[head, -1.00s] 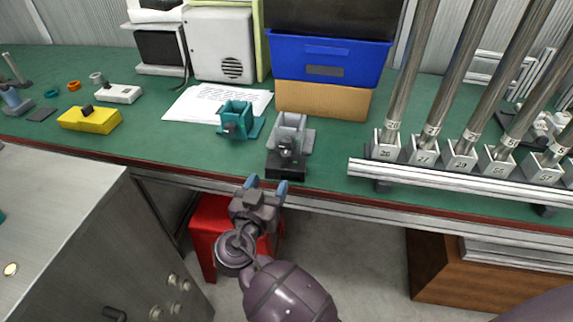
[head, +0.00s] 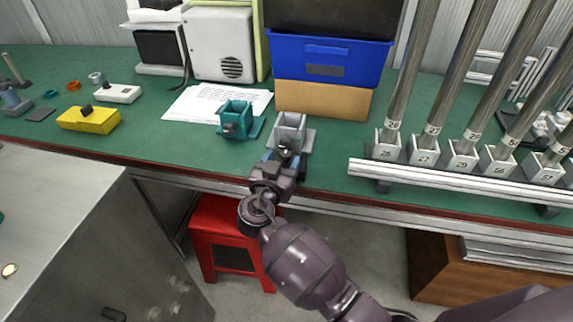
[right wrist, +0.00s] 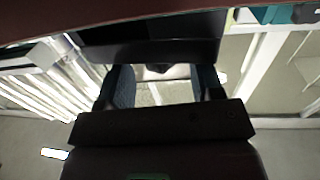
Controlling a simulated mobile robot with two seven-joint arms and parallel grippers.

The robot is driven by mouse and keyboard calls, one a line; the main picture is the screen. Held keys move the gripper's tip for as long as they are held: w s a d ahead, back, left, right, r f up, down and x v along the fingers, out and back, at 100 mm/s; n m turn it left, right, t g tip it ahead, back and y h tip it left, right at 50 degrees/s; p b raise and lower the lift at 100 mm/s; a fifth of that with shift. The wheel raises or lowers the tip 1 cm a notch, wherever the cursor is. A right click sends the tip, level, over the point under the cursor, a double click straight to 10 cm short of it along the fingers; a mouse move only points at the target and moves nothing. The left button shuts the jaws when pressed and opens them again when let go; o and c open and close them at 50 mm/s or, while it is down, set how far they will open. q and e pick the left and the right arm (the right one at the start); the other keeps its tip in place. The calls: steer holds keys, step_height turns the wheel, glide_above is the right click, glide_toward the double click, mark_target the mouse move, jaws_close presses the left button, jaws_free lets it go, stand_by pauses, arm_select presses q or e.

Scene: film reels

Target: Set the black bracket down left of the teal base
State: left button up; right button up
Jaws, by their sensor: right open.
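The teal base (head: 236,118) stands on the green bench, left of a similar grey base (head: 291,131). My right gripper (head: 284,163) is open at the bench's front edge, just in front of the grey base. It hides nearly all of the black bracket in the head view. In the right wrist view the black bracket (right wrist: 150,51) is a dark bar just beyond the open fingers (right wrist: 164,85). I cannot tell whether the fingers touch it. My left gripper is not in view.
A yellow block (head: 90,120) lies to the left, with clear green bench between it and the teal base. White paper (head: 197,103) lies behind. A rail with several metal tubes (head: 455,174) stands right. A red stool (head: 225,225) is below.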

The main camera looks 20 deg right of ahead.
steer(key=shift+x, duration=1)
jaws_close()
steer(key=shift+r, duration=0.1)
